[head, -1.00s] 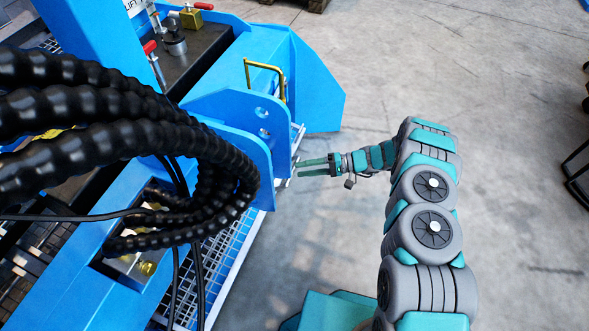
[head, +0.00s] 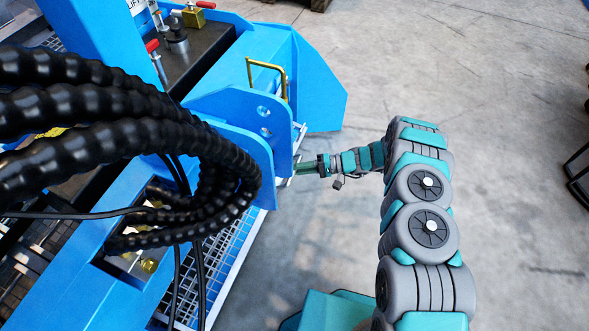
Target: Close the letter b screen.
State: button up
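A pale wire mesh screen (head: 226,248) with a light metal edge shows along the right side of the blue machine, below the blue bracket plates. No letter b can be read on it, so I cannot tell if it is the one named or how far open it is. My gripper (head: 302,168) points left at the right side of the bracket plates, close to the light metal edge. Its fingertips are partly hidden by the plate, so I cannot tell whether they are open, shut or touching anything.
The blue machine (head: 318,90) fills the left side, with thick black ribbed hoses (head: 120,140) curving over it. A yellow handle (head: 281,70) stands near the bracket. The concrete floor (head: 480,120) on the right is mostly clear, with dark objects at the far right edge.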

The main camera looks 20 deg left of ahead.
grip_shut()
dwell(0.8)
